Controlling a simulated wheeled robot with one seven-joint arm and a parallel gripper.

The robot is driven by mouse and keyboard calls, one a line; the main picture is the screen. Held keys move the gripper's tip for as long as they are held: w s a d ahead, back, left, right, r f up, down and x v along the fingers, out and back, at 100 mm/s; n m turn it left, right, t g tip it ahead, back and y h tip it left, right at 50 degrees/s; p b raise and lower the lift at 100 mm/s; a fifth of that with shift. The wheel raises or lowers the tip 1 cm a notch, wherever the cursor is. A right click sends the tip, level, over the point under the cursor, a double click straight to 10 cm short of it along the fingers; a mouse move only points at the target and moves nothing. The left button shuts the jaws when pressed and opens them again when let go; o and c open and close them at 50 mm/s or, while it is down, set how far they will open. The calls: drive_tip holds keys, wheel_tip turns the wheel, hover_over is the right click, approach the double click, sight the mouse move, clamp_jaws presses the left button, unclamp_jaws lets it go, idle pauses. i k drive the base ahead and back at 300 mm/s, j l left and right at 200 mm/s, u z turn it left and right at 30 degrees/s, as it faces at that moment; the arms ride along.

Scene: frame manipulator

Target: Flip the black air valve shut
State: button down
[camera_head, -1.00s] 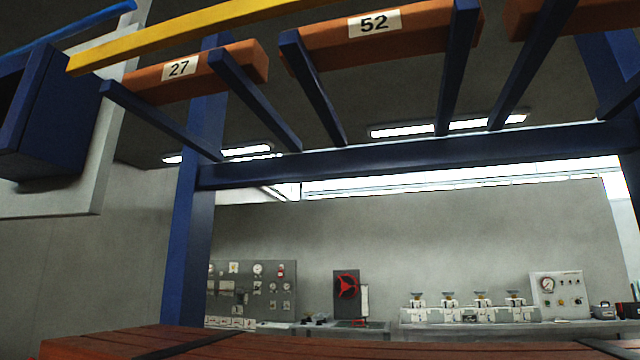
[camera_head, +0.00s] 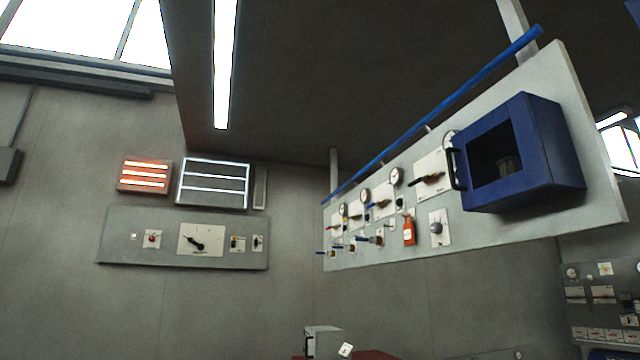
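A long grey wall panel (camera_head: 572,190) on the right carries several lever valves, round gauges and a blue pipe along its top. One valve with a dark handle (camera_head: 428,179) sits on a white plate near the blue box. Smaller valves beside it show red or blue handles. A smaller panel (camera_head: 120,250) on the left wall has a white plate with a black lever or knob (camera_head: 193,240). I cannot tell which of these is the black air valve, and the labels are too small to read. My gripper is not in view.
A dark blue open-fronted box (camera_head: 545,150) juts from the right panel. An orange bottle-like item (camera_head: 409,230) hangs below the valves. A light grey box-shaped item (camera_head: 324,342) stands at the bottom centre. The floor is not in view.

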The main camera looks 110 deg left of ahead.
sight(419, 179)
drive_tip(key=j+u, duration=0.15)
drive_tip(key=u, duration=0.35)
drive_tip(key=k+j+u, duration=0.1)
drive_tip(key=u, duration=0.35)
drive_tip(key=j+u, duration=0.2)
drive_tip(key=u, duration=0.3)
drive_tip(key=j+u, duration=0.15)
drive_tip(key=u, duration=0.35)
drive_tip(key=i+j+u, duration=0.1)
drive_tip(key=u, duration=0.4)
drive_tip(key=i+j+u, duration=0.1)
drive_tip(key=u, duration=0.35)
drive_tip(key=i+j+u, duration=0.1)
drive_tip(key=u, duration=0.4)
drive_tip(key=i+j, duration=0.15)
drive_tip(key=j, duration=0.25)
drive_tip(key=i+j+z, duration=0.1)
drive_tip(key=j, duration=0.3)
